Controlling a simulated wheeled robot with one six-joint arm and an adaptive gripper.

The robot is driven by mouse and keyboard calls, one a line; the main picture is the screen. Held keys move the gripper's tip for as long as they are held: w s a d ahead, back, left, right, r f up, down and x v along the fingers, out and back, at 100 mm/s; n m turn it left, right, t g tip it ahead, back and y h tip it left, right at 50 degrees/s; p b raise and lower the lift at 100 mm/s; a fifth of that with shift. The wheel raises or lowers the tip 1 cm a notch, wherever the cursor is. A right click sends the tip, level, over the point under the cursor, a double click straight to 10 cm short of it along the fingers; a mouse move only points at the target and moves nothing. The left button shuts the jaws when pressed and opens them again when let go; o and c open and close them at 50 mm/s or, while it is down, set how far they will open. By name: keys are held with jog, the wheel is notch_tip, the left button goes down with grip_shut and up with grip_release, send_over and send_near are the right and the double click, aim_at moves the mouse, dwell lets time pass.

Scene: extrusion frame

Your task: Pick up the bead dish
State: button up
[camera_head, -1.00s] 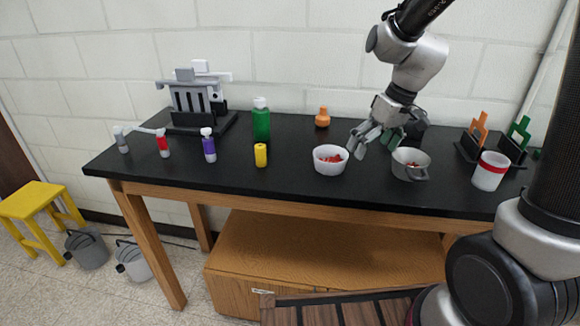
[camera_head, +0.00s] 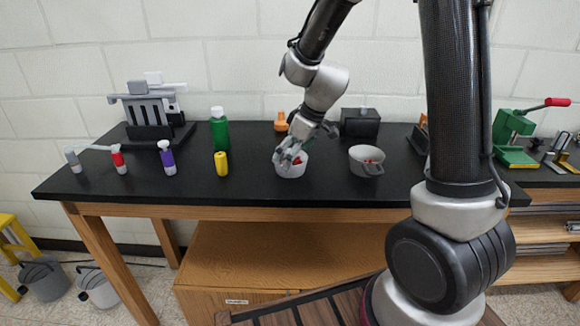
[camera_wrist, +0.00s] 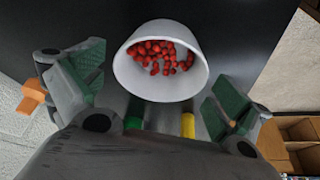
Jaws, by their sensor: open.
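The bead dish, a white round bowl (camera_head: 291,171) holding red beads, stands upright on the black bench top. In the wrist view the dish (camera_wrist: 160,88) lies in the upper middle, with its beads showing inside. My gripper (camera_head: 288,156) is over the dish in the head view and hides part of its rim. In the wrist view its two green-padded fingers (camera_wrist: 157,92) are spread wide, one on each side of the dish. No finger clearly touches the dish there, and nothing is held.
A grey pot (camera_head: 366,161) with red contents stands to the right. A yellow bottle (camera_head: 221,164), a green bottle (camera_head: 219,131) and several small capped bottles stand to the left. An orange bottle (camera_head: 280,122) and a black box (camera_head: 360,123) are behind. The bench front is clear.

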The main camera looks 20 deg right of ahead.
jog(key=shift+x, duration=0.8)
jog(key=c, duration=1)
jog(key=shift+o, duration=0.2)
jog(key=shift+r, duration=0.1)
